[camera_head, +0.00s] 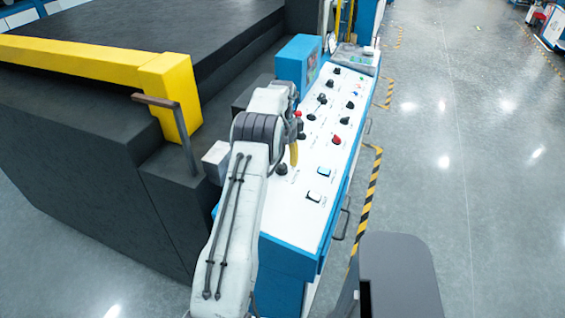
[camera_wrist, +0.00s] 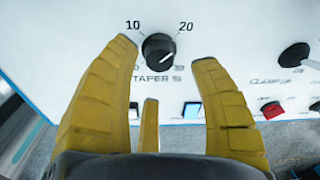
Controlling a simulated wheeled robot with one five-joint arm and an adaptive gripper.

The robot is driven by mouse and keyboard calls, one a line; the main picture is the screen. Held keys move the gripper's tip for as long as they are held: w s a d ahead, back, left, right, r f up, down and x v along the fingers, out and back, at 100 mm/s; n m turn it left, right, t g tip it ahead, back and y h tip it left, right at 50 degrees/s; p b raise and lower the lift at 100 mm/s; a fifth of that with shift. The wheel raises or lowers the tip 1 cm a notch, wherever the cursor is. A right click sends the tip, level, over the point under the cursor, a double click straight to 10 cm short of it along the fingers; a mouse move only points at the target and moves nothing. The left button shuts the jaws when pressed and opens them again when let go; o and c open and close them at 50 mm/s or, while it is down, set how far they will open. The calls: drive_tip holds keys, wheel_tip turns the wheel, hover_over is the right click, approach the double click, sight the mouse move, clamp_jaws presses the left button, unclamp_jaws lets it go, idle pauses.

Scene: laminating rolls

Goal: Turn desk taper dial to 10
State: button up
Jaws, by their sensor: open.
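The taper dial (camera_wrist: 158,50) is a round black knob on a white panel, with "10" printed at its upper left, "20" at its upper right and "TAPER" below. In the head view, the dial (camera_head: 281,169) shows as a dark knob just left of my gripper's yellow finger (camera_head: 293,154).
The clamp knob (camera_wrist: 295,55) is right of the dial in the wrist view. A dark machine body (camera_head: 70,120) stands left; open floor (camera_head: 440,150) lies right.

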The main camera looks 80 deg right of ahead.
sight(283, 166)
drive_tip(key=shift+d+f+p, duration=0.1)
drive_tip(key=shift+f+p, duration=0.4)
drive_tip(key=shift+f, duration=1.8)
clamp_jaws()
